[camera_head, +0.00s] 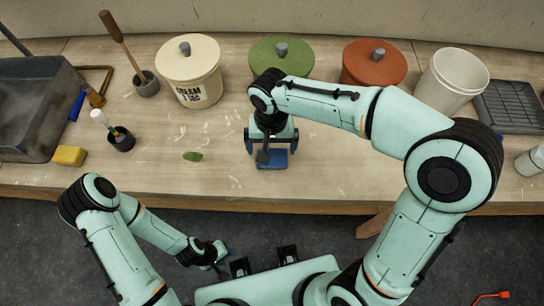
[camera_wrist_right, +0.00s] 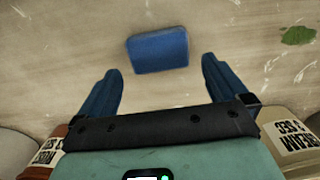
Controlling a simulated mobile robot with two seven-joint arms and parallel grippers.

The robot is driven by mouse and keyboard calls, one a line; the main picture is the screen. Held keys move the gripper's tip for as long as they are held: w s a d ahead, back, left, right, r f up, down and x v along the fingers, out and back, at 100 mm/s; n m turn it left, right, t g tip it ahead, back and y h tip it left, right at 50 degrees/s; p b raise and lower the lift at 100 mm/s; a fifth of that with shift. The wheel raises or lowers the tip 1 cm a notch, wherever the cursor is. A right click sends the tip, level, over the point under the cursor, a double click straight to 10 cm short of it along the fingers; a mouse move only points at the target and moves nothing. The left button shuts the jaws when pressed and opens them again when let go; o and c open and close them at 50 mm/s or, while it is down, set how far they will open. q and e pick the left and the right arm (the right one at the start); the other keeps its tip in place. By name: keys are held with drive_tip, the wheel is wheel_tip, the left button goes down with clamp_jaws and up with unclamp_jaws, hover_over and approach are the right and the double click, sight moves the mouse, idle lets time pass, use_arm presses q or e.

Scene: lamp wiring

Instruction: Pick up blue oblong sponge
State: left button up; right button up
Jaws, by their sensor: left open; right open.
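The blue oblong sponge (camera_head: 273,160) lies on the wooden table near its front edge, partly covered from above by my right gripper (camera_head: 268,148). In the right wrist view the whole top of the sponge (camera_wrist_right: 157,50) shows, ahead of and between the two blue fingers of the right gripper (camera_wrist_right: 161,64). The right gripper is open and empty, with a gap between each finger and the sponge. Its height above the table is hard to tell. My left gripper (camera_head: 222,254) is low in front of the table, over the floor, well away from the sponge; it is open.
A yellow sponge (camera_head: 69,155) lies at the left beside a dark tray (camera_head: 35,110). A black pot (camera_head: 121,139) holds tools. Lidded white (camera_head: 188,75), green (camera_head: 281,58) and red (camera_head: 374,63) buckets stand behind. A green patch (camera_head: 193,156) is left of the blue sponge; bare table surrounds it.

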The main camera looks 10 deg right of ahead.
sight(272, 156)
drive_tip(key=shift+d+f, duration=0.1)
drive_tip(key=shift+f, duration=3.05)
drive_tip(key=c, duration=0.7)
